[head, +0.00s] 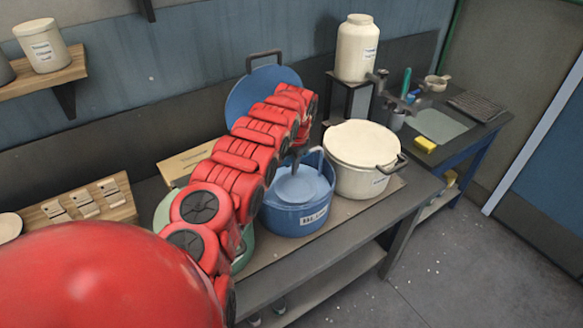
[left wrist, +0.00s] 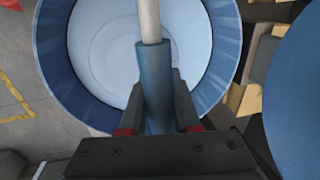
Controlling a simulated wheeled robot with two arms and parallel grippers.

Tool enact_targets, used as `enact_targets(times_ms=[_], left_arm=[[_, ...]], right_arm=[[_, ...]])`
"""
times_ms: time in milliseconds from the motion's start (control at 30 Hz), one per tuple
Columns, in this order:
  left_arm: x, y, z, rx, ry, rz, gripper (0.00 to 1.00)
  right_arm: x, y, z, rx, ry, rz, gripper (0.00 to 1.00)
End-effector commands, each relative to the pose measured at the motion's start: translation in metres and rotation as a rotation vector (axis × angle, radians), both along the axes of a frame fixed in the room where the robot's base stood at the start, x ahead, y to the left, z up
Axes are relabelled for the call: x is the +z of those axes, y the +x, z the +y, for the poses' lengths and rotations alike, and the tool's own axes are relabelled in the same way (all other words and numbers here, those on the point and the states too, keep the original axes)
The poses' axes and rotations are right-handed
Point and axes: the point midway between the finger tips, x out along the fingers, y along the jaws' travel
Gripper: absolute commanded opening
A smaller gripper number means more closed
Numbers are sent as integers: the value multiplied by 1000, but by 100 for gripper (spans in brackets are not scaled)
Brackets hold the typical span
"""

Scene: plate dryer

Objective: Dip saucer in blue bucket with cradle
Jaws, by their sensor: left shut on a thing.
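The blue bucket (head: 292,218) stands on the bench, its label facing front. A pale blue round surface (head: 300,186) shows inside it. My left gripper (head: 298,158) is above the bucket and partly hidden by my red arm. In the left wrist view my left gripper (left wrist: 157,118) is shut on the blue handle (left wrist: 154,75) of a tool, probably the cradle. Its pale shaft (left wrist: 149,20) reaches over the bucket (left wrist: 222,45). The cradle's far end is out of sight. I cannot tell whether the pale disc (left wrist: 105,45) inside is the saucer or the liquid. My right gripper is not in view.
A lidded white bucket (head: 362,160) stands close on the right. A blue lid (head: 243,95) leans at the wall behind my arm. A green vessel (head: 163,212) is partly hidden at left. Sample tiles (head: 82,200) and a pale dish (head: 9,227) lie farther left.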

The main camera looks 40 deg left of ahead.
Motion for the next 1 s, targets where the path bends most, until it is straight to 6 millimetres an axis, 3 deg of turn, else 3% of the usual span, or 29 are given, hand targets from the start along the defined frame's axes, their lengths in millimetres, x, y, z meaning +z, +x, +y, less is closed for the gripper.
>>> enact_targets(times_ms=[1000], left_arm=[[66, 1, 1, 0, 3, -1, 0]], right_arm=[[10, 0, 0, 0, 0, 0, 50]])
